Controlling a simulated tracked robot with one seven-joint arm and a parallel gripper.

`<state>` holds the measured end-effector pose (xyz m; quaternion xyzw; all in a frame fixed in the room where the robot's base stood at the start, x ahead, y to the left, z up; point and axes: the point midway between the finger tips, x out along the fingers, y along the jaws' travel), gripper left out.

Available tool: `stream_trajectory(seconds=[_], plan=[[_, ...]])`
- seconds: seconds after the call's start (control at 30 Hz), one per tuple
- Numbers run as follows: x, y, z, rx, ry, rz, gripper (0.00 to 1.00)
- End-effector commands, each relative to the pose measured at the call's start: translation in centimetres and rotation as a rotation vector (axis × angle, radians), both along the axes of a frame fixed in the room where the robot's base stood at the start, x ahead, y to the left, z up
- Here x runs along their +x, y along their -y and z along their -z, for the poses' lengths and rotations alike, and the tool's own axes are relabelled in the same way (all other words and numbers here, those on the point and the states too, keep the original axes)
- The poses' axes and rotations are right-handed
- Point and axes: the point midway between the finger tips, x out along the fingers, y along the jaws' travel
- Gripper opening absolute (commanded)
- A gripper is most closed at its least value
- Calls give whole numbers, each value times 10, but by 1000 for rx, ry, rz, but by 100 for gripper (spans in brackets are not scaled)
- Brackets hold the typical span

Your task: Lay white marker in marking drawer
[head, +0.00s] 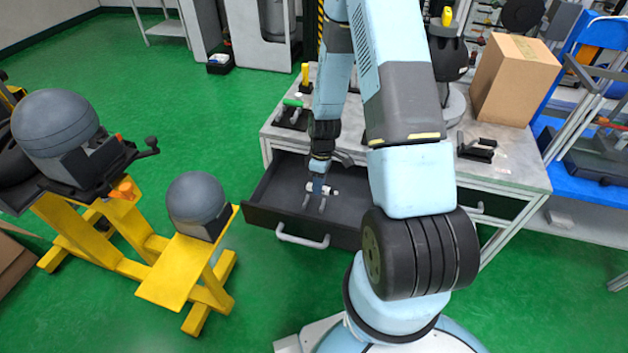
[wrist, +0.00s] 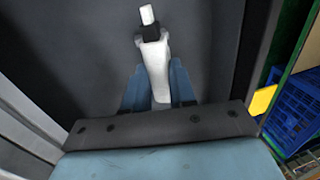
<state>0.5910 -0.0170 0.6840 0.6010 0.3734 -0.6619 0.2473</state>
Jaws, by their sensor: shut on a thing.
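The white marker (wrist: 156,68) is between the blue fingers of my gripper (wrist: 157,88) in the wrist view. It has a dark band near its far end and a white tip. In the head view the white marker (head: 333,189) lies crosswise in my gripper (head: 317,195), which points down inside the open drawer. My gripper is shut on the marker. The dark drawer (head: 268,216) is pulled out from the workbench. I cannot tell whether the marker touches the drawer floor. My arm hides the drawer's right part.
The grey workbench (head: 510,170) stands above the drawer and carries a cardboard box (head: 515,80), a green-handled tool (head: 293,103) and black clamps (head: 477,149). A yellow stand (head: 165,270) with a grey ball (head: 197,203) is left of the drawer. Green floor lies between them.

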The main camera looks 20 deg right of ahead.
Motion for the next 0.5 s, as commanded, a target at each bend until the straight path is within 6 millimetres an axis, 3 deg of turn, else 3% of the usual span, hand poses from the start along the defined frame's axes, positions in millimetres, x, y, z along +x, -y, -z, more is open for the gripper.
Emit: stream_trajectory(seconds=[0.2, 0.5], plan=[[0, -14, 15, 1, -2, -27, 3], [0, -17, 38, 0, -1, -32, 3]])
